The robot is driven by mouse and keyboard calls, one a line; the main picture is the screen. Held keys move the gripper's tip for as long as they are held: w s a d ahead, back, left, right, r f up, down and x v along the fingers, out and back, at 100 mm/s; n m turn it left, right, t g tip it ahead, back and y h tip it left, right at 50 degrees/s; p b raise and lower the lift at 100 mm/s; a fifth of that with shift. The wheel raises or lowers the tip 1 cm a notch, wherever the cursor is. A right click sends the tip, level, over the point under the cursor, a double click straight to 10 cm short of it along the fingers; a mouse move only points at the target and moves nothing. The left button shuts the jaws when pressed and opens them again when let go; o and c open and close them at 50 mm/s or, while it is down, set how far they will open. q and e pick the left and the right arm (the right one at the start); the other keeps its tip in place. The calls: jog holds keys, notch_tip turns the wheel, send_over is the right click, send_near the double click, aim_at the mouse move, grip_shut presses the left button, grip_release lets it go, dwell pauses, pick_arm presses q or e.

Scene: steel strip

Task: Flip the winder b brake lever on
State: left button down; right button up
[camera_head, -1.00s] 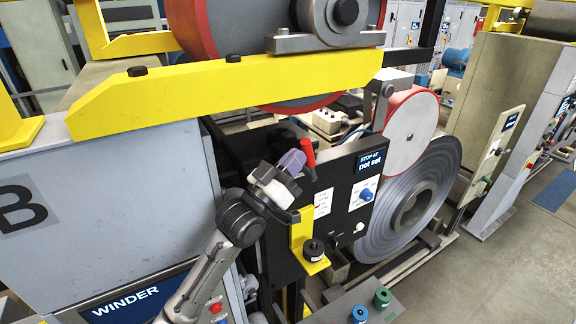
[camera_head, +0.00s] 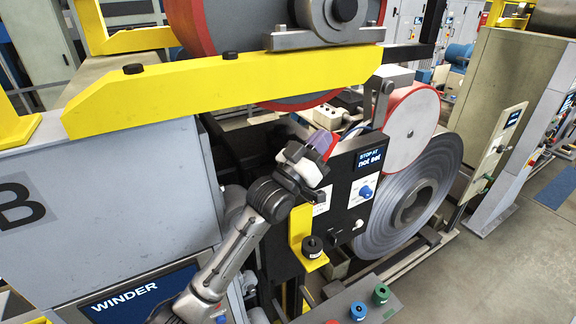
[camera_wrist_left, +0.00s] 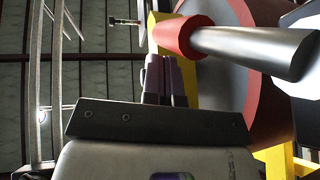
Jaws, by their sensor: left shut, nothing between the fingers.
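The lever has a red grip (camera_wrist_left: 185,37) and a grey metal shaft (camera_wrist_left: 255,50), which show close up in the left wrist view. In the head view a bit of red (camera_head: 333,147) shows just right of my fingers; the rest of the lever is hidden behind my gripper. My left gripper (camera_head: 318,141) is shut and empty at the top of the black control box (camera_head: 345,195). In the left wrist view its purple fingers (camera_wrist_left: 163,80) are together, just below the red grip in the picture. I cannot tell whether they touch it. My right gripper is out of view.
A yellow beam (camera_head: 220,84) passes above my gripper. A yellow bracket with a black knob (camera_head: 312,246) sticks out below the box. A steel coil (camera_head: 420,200) and a red-rimmed roll (camera_head: 412,130) stand at right. A grey cabinet marked B (camera_head: 110,195) stands at left.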

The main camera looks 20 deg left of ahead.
pick_arm(q)
jog(key=shift+w+d+f, duration=0.2)
jog(key=shift+w+f, duration=0.05)
jog(key=shift+f, duration=0.2)
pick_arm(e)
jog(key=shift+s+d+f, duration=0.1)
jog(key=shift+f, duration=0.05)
pick_arm(q)
jog(key=s+a+r, duration=0.2)
jog(key=s+r, duration=0.2)
jog(key=s, duration=0.1)
jog(key=s+a+r+b, duration=0.1)
jog(key=s+a+r, duration=0.2)
jog(key=s, duration=0.3)
jog(key=shift+a+r, duration=0.25)
jog(key=shift+r, duration=0.25)
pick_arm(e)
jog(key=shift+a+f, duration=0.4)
